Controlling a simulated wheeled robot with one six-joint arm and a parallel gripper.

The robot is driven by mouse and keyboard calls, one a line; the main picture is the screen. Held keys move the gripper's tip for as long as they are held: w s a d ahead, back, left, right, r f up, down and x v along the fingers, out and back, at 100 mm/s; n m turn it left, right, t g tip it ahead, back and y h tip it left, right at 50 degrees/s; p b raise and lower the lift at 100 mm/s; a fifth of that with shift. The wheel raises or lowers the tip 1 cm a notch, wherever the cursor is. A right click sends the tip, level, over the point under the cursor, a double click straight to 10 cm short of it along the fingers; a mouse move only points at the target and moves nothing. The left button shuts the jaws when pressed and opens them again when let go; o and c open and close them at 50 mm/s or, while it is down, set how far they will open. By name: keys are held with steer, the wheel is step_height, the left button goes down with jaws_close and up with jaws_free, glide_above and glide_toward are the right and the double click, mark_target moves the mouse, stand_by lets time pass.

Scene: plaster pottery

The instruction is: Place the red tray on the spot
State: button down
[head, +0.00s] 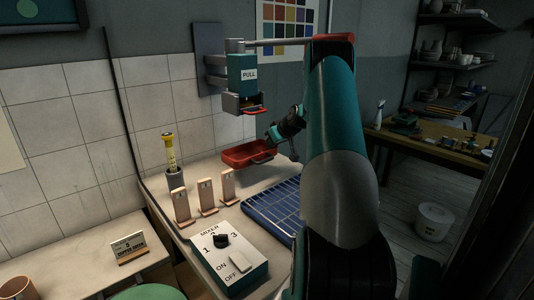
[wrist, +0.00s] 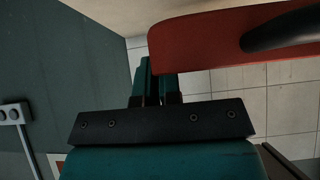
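The red tray (head: 243,158) is a shallow rectangular pan at the back of the counter in the head view. It has a dark handle on its near side. Its red side (wrist: 215,35) looms close in the upper right of the wrist view, with the dark handle across it. My gripper (head: 271,134) is at the tray's back right edge. In the wrist view my gripper's fingers (wrist: 157,80) are close together and meet the tray's end, and look shut on it. The exact contact is partly hidden. I cannot tell whether the tray touches the counter. No marked spot is distinguishable.
A blue gridded rack (head: 272,212) lies on the counter in front of the tray. Several upright pinkish blocks (head: 206,197), a yellow-topped tool in a holder (head: 171,155) and a mixer switch box (head: 229,258) stand to the left. A teal PULL dispenser (head: 248,76) hangs above the tray.

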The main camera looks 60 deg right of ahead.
mark_target(267, 148)
steer(key=shift+w+d+r, duration=0.1)
steer(key=shift+w+d, duration=0.05)
steer(key=shift+w, duration=0.4)
steer(key=shift+w+d+r, duration=0.1)
steer(key=shift+w+d, duration=0.05)
steer(key=shift+w, duration=0.35)
steer(key=shift+w+f+p, duration=0.25)
steer(key=shift+f+p, duration=0.25)
steer(key=shift+f, duration=0.65)
step_height(267, 148, down, 4)
steer(key=shift+d+r+p, duration=0.1)
steer(key=shift+r+p, duration=0.05)
steer(key=shift+p, duration=0.4)
steer(key=shift+w+d+f+p, duration=0.15)
steer(key=shift+f+p, duration=0.25)
steer(key=shift+f, duration=0.3)
steer(key=shift+f+b, duration=0.15)
steer(key=shift+b, duration=0.15)
steer(key=c, duration=1.3)
jaws_free()
